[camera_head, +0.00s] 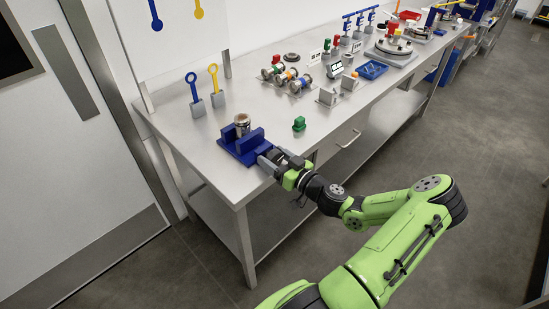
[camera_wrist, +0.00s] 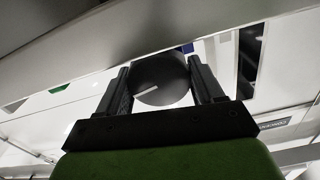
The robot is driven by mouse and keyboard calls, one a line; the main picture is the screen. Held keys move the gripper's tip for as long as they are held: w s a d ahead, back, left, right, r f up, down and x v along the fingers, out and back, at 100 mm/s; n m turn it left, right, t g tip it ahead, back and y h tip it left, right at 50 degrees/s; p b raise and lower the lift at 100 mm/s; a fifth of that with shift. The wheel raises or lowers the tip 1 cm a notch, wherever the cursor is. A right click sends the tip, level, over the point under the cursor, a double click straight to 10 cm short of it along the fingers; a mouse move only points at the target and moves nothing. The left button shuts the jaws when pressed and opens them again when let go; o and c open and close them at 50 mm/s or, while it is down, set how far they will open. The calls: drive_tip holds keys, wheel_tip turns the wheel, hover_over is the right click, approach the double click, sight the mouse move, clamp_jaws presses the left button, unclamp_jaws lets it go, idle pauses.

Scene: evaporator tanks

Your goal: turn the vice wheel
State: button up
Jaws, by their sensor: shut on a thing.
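The blue vice (camera_head: 240,147) sits at the near left corner of the steel bench, with a metallic cylindrical part (camera_head: 242,122) upright between its jaws. My gripper (camera_head: 274,162) is at the vice's near right side, at the bench's front edge. In the wrist view the dark round vice wheel (camera_wrist: 160,80), with a light mark on its face, sits between the two black fingers of my gripper (camera_wrist: 162,88). The fingers are shut on the wheel from both sides. In the head view the gripper hides the wheel.
The steel bench (camera_head: 200,140) has a drawer handle (camera_head: 348,139) on its front. A small green object (camera_head: 299,124) stands right of the vice. Blue and yellow ring-topped tools (camera_head: 194,92) stand behind it. Valves, a blue tray (camera_head: 372,69) and other fixtures are farther along.

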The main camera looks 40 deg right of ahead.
drive_tip(key=o, duration=1)
drive_tip(key=shift+c, duration=0.2)
drive_tip(key=shift+s, duration=0.1)
drive_tip(key=s, duration=1.5)
drive_tip(key=shift+s+d, duration=0.2)
drive_tip(key=shift+s, duration=0.1)
